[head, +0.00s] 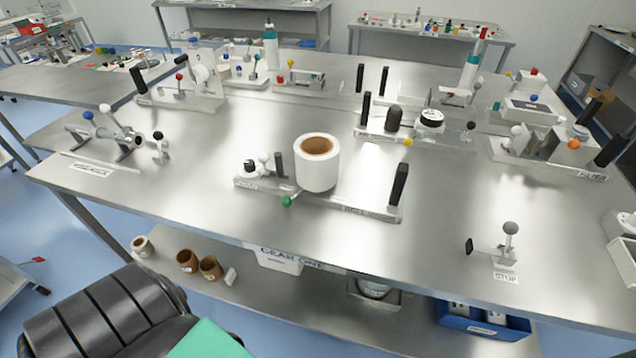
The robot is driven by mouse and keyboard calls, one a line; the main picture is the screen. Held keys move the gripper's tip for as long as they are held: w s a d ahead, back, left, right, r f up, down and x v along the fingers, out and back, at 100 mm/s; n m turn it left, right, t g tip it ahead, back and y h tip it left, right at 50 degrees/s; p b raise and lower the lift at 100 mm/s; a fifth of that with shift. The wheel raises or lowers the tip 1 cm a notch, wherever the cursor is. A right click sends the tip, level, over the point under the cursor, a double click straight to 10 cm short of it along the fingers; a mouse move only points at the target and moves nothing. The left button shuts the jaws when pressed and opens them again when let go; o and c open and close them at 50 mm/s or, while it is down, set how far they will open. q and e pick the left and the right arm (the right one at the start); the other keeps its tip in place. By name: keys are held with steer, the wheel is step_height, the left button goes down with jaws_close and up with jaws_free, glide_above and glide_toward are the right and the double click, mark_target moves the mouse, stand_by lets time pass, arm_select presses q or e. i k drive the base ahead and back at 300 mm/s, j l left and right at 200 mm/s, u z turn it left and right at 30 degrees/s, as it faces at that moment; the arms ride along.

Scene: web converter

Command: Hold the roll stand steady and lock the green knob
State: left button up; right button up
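The roll stand (335,203) is a low grey metal base near the front middle of the steel table. It carries a white roll (317,170) with a brown core, standing upright. The green knob (287,201) is a small ball at the base's front edge, just left of the roll's foot. Black upright handles stand on the base, one at the right end (399,184) and one just left of the roll (278,165). Neither of my grippers shows in the head view.
The steel table (430,230) is bare in front of the stand. A black-handled fixture with a yellow knob (408,142) stands behind right. A grey-knobbed lever (510,230) stands by a STOP label. A black chair (100,315) is at the front left.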

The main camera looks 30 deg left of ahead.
mark_target(286, 201)
steer(key=u, duration=1.2)
